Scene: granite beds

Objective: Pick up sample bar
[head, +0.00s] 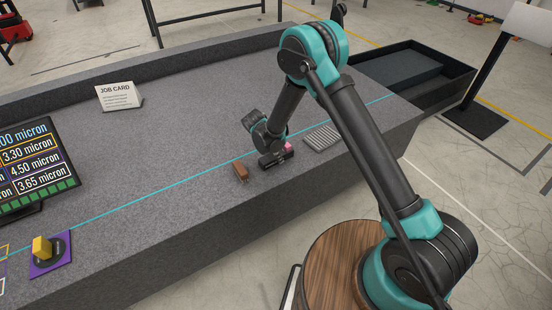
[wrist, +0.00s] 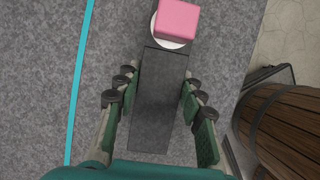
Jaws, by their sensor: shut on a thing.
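The sample bar appears to be the dark grey rectangular bar (wrist: 160,95) in the wrist view, lying lengthwise between the two fingers. My gripper (wrist: 158,90) is shut on it, with one finger along each long side. In the head view my gripper (head: 270,152) is low over the granite bed, and the dark bar (head: 277,160) shows beneath it, partly hidden. I cannot tell whether the bar touches the bed. A pink block (wrist: 178,20) on a white round base is at the bar's far end; it also shows in the head view (head: 288,147).
A small brown block (head: 241,172) stands left of my gripper, and a ribbed grey plate (head: 322,138) lies to its right. A cyan line (head: 165,195) crosses the granite bed (head: 180,130). A job card (head: 119,95), a monitor (head: 35,165) and a yellow knob (head: 41,248) are further left.

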